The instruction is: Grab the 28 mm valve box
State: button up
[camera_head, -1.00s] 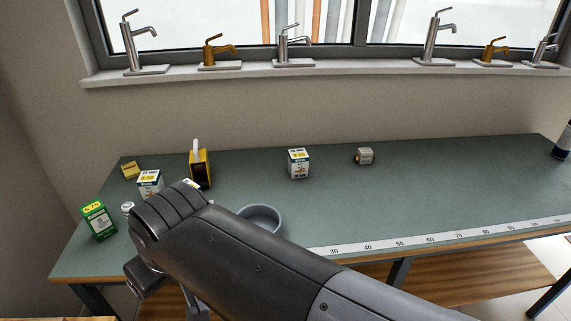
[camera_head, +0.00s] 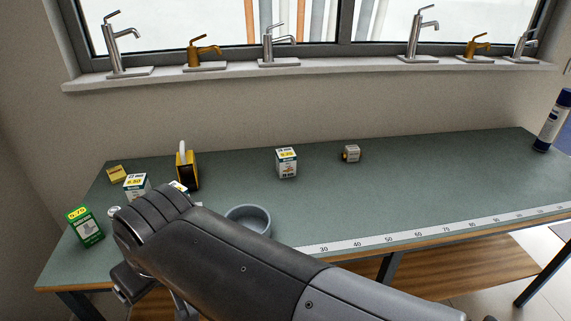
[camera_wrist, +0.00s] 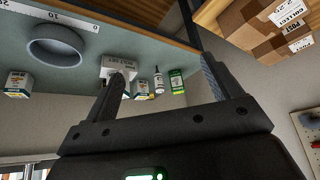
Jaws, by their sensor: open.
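A white box with blue and yellow print (camera_head: 287,163) stands upright alone in the middle of the bench; its small lettering seems to read 28 mm. A similar white box (camera_head: 137,186) stands at the left, its size print too small to read surely. A third box is mostly hidden behind my arm. My gripper (camera_wrist: 163,72) is open and empty in the wrist view, its fingers apart, low by the bench's front edge. A white box (camera_wrist: 118,66) shows behind one finger there, and another (camera_wrist: 18,84) at the far left. In the head view my arm covers most of the gripper.
On the green bench (camera_head: 400,195) are a green box (camera_head: 84,225), a yellow-black item (camera_head: 187,169), a small yellow box (camera_head: 116,174), a grey round dish (camera_head: 249,217) and a small box (camera_head: 351,153). A spray can (camera_head: 553,120) stands far right. The centre-right is clear.

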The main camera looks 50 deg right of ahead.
jog(key=shift+w, duration=0.1)
jog(key=w+d+r+m, duration=0.2)
jog(key=w+d+r, duration=0.2)
jog(key=w+d, duration=0.65)
jog(key=m+g+h, duration=0.2)
jog(key=m+h, duration=0.1)
jog(key=m, duration=0.3)
send_over(286, 159)
notch_tip(286, 159, down, 14)
jog(key=x, duration=0.7)
jog(key=s+x, duration=0.1)
jog(key=x, duration=0.2)
jog(key=shift+d+f, duration=0.1)
jog(key=shift+f, duration=0.4)
jog(key=shift+r, duration=0.1)
jog(key=c, duration=1.4)
